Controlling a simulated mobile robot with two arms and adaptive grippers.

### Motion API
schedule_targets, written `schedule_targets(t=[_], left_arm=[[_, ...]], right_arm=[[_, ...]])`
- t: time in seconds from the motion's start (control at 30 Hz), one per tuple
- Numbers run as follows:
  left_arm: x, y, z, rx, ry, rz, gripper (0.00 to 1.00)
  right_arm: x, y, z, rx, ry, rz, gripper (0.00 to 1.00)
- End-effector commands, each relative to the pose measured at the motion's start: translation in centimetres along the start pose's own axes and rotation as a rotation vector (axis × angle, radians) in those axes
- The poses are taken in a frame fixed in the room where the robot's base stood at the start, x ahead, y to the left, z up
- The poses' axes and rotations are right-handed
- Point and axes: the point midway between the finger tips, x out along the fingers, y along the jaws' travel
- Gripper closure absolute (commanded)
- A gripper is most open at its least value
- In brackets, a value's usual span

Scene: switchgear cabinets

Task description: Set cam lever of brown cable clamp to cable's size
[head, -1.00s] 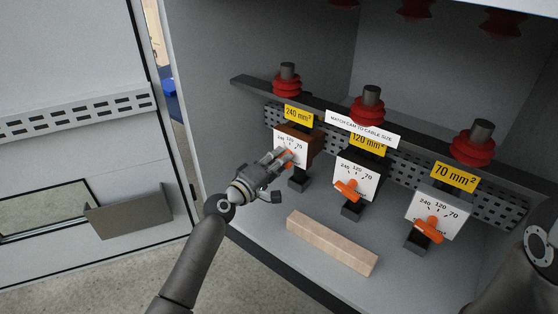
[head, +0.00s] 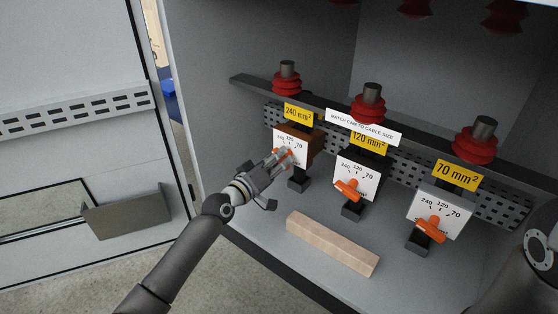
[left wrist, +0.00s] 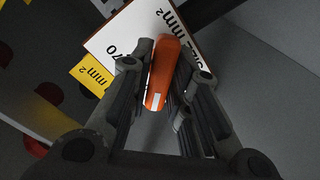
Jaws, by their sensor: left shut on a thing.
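The brown cable clamp (head: 316,140) is at the left of the row in the head view, under a yellow "240 mm²" tag (head: 298,114). My left gripper (head: 283,157) is shut on the orange cam lever (head: 285,151). In the left wrist view the lever (left wrist: 164,70) lies between the two fingers (left wrist: 162,73), its white-marked end towards the camera. Which mark the lever points to cannot be told. My right gripper is out of view.
A wooden block (head: 331,243) lies on the cabinet floor in front. A perforated rail (head: 400,165) runs behind the clamps.

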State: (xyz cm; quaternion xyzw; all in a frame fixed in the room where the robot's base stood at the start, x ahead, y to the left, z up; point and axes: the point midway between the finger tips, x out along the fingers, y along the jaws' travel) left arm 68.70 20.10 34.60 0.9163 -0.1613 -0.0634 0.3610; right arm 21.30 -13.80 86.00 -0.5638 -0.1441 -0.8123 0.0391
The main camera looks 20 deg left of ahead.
Motion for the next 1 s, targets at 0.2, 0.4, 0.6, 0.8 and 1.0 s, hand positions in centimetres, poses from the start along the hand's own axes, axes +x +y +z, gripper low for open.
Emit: schedule_targets(t=[0.2,0.4,0.6,0.8,1.0], left_arm=[[-0.04,-0.08,-0.01,0.097,-0.002,-0.002,1.00],[-0.04,-0.07,0.05,0.135,-0.002,-0.002,1.00],[-0.03,-0.07,0.07,0.142,-0.002,-0.002,1.00],[-0.04,-0.08,0.07,0.141,-0.002,-0.002,1.00],[-0.03,-0.06,0.05,0.140,-0.001,-0.002,0.62]], right_arm=[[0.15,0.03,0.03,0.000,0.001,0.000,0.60],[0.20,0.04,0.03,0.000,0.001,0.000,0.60],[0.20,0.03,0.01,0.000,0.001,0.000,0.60],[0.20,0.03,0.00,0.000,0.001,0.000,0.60],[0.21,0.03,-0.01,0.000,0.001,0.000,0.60]])
